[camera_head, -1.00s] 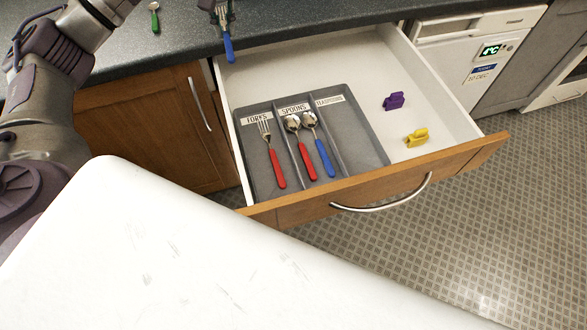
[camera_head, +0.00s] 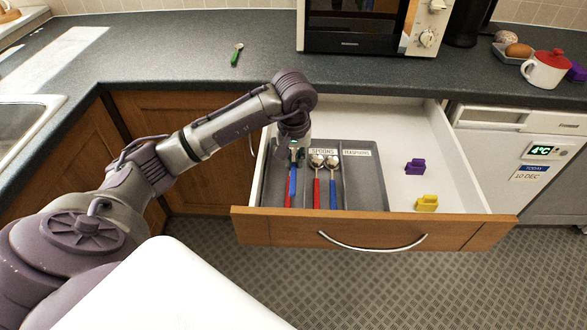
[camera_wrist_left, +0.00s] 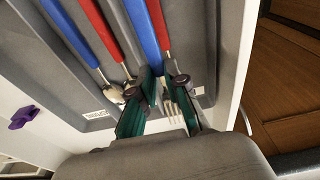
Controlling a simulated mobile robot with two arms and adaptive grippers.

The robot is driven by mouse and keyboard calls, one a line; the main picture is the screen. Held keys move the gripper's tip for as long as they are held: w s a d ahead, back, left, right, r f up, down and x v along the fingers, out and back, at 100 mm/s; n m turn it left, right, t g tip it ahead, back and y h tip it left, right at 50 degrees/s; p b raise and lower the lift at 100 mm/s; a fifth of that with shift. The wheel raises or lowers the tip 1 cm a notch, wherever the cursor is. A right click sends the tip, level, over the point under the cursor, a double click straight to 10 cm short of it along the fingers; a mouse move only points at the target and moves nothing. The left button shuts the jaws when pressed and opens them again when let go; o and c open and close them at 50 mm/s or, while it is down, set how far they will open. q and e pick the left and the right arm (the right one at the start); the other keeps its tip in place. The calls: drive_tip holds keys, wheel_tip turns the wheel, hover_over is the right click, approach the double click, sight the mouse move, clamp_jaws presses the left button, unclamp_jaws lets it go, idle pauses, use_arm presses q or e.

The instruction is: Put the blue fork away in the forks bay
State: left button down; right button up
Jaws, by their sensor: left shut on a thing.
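My left gripper (camera_head: 294,150) is shut on the blue fork (camera_head: 292,182) and points down at the forks bay, the leftmost bay of the grey tray (camera_head: 364,186). In the left wrist view the gripper's green fingers (camera_wrist_left: 162,88) close around the blue fork (camera_wrist_left: 143,28), beside the red fork (camera_wrist_left: 157,22). The red fork's handle (camera_head: 287,197) shows left of the blue one in the head view. The blue fork is low in or just over the bay; I cannot tell whether it touches the floor. The gripper hides the forks label. My right gripper is not in view.
A red spoon (camera_head: 317,190) and a blue spoon (camera_head: 332,192) lie in the middle bay; the teaspoons bay is empty. Purple (camera_head: 415,167) and yellow (camera_head: 426,203) clips lie in the open drawer (camera_head: 375,232). A green-handled utensil (camera_head: 236,54) lies on the counter.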

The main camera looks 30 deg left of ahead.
sight(295, 165)
use_arm(q)
wheel_tip(295, 165, down, 4)
drive_tip(key=shift+d+r, duration=0.1)
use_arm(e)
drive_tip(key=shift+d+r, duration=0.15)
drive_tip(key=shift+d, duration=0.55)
use_arm(q)
drive_tip(key=shift+f, duration=0.2)
drive_tip(key=c, duration=1.5)
unclamp_jaws()
drive_tip(key=shift+o, duration=0.2)
drive_tip(key=shift+r, duration=0.1)
